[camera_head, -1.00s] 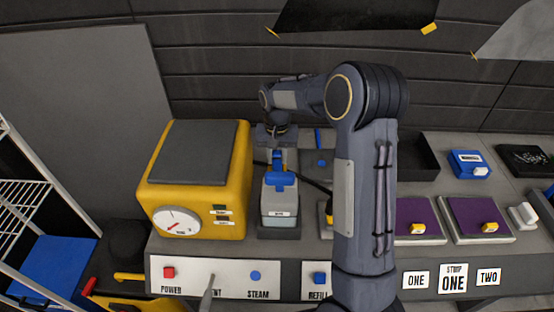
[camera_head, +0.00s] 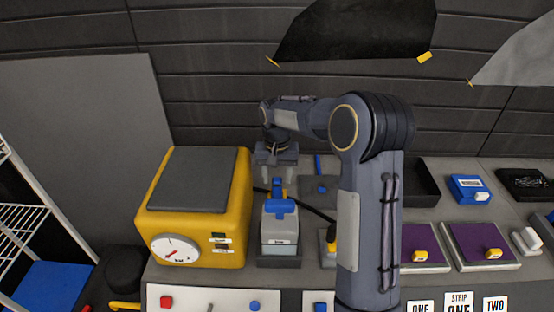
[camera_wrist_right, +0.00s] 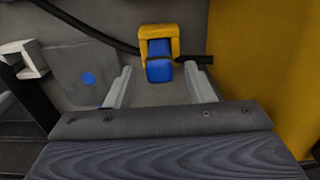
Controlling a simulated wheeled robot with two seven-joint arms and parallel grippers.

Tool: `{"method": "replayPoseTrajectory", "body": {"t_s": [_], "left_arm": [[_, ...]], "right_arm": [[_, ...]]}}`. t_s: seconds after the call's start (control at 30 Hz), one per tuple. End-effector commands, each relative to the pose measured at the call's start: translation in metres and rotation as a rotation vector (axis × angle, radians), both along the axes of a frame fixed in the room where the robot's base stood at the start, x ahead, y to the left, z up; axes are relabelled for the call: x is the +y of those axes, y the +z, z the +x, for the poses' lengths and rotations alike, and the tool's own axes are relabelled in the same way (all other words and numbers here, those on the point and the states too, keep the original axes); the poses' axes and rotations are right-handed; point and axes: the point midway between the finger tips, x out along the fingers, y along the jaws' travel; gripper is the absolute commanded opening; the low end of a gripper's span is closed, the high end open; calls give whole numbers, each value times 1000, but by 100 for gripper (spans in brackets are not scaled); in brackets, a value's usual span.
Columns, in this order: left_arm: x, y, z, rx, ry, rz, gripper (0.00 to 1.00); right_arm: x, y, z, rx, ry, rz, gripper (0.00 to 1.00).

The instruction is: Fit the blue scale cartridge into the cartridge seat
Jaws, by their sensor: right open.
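The blue scale cartridge (camera_head: 278,186) stands behind a grey tank with a blue handle in the head view. In the right wrist view the blue cartridge (camera_wrist_right: 158,68) sits within a yellow U-shaped bracket (camera_wrist_right: 158,31), which looks like the cartridge seat. Whether it is fully down in it I cannot tell. My right gripper (camera_head: 277,173) is open and empty, just above and behind the cartridge. Its two fingers (camera_wrist_right: 159,90) are spread wide in the wrist view, apart from the cartridge. My left gripper is not in view.
A yellow machine (camera_head: 196,210) with a dial stands close on the left. The grey tank (camera_head: 279,233) is in front of the cartridge. A black hose (camera_wrist_right: 90,28) runs past the bracket.

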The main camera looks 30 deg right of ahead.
Motion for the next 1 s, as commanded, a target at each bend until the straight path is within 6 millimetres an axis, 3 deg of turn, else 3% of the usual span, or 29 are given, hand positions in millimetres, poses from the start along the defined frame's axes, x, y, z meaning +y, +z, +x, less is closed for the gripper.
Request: {"method": "replayPoseTrajectory", "body": {"t_s": [0.2,0.33,0.7,0.87,1.0], "left_arm": [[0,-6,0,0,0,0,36],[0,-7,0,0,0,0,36],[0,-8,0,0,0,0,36],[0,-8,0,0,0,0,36],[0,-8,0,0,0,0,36]], "right_arm": [[0,49,1,-6,0,0,49],[0,71,1,-4,1,0,49],[0,94,-5,-9,6,10,49],[5,111,-42,-74,52,72,49],[20,125,-100,-176,130,150,49]]}}
